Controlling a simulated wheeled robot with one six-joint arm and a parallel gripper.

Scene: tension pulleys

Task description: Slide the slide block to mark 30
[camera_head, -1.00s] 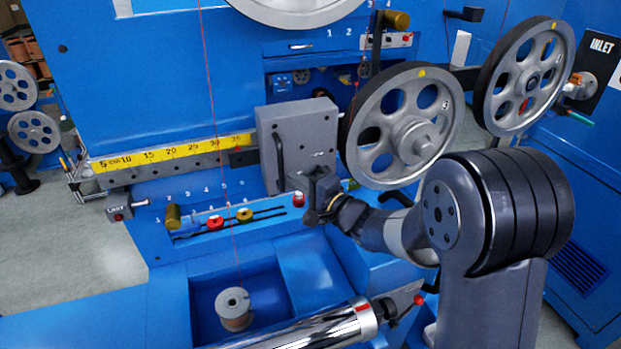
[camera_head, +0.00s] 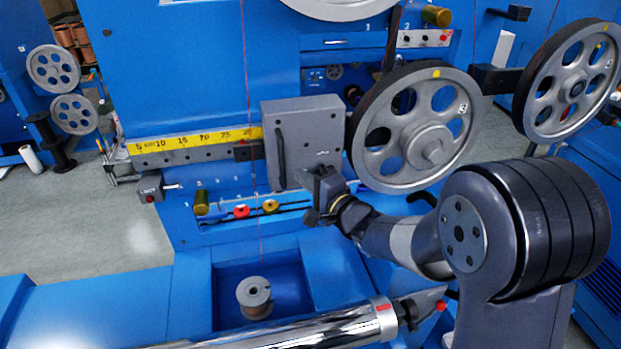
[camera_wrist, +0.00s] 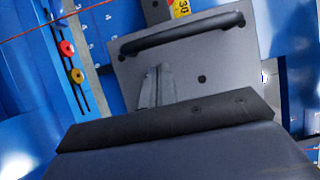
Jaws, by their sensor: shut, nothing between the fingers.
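The slide block (camera_head: 306,128) is a grey box with a long black handle (camera_head: 281,151) on its front face. It sits at the right of a yellow scale (camera_head: 195,141), whose visible numbers run from 5 to 30. A dark tab (camera_head: 246,153) at the block's left lies under the 30; the exact reading is unclear. My gripper (camera_head: 307,178) is shut and empty at the block's lower front, beside the handle. In the wrist view my closed fingers (camera_wrist: 157,88) stand before the block's face (camera_wrist: 205,72), below the handle (camera_wrist: 180,33); contact cannot be told.
A large grey pulley (camera_head: 418,128) stands close right of the block, with another pulley (camera_head: 567,88) further right. Below the rail are red and yellow knobs (camera_head: 269,206) on a slotted plate. A spool (camera_head: 254,298) and a chrome cylinder (camera_head: 290,325) lie lower down.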

